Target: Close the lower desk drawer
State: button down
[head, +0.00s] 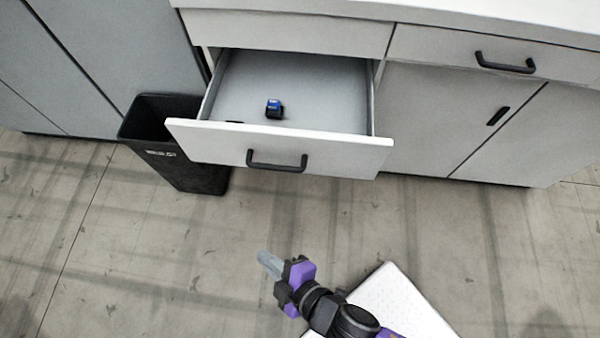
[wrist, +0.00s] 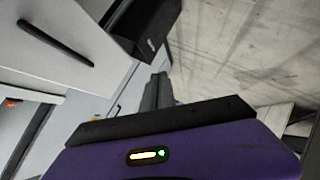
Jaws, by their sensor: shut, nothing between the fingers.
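The lower desk drawer (head: 335,145) is pulled open below a closed upper drawer front (head: 300,30). It has a grey inside and a dark bar handle (head: 277,161). A small blue and black object (head: 274,108) lies inside. My gripper (head: 266,260) is shut and empty, in front of the drawer and apart from it in the head view, with its fingers pointing up and left. In the wrist view, the gripper fingers (wrist: 156,92) show past the purple housing, and a pale front with a dark handle (wrist: 55,42) is at the upper left.
A black bin (head: 175,165) stands just left of the open drawer, close to its front corner. A closed drawer (head: 430,45) and cabinet doors (head: 430,120) are to the right. Bare floor (head: 150,260) lies before the drawer.

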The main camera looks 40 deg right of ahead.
jog(key=w+f+n+h+b, duration=0.1)
jog(key=w+f+n+h, duration=0.25)
jog(key=f+n, duration=0.3)
jog(key=n+t+h+b, duration=0.1)
jog(key=n+h, duration=0.8)
jog(key=h, duration=0.3)
send_near(300, 170)
notch_tip(300, 170, down, 2)
jog(key=s+a, duration=0.2)
jog(key=shift+y, duration=0.25)
jog(key=x, duration=0.4)
jog(key=p+x, duration=0.1)
jog(key=x, duration=0.9)
jog(key=shift+d+f+p, duration=0.1)
jog(key=shift+f+p, duration=0.25)
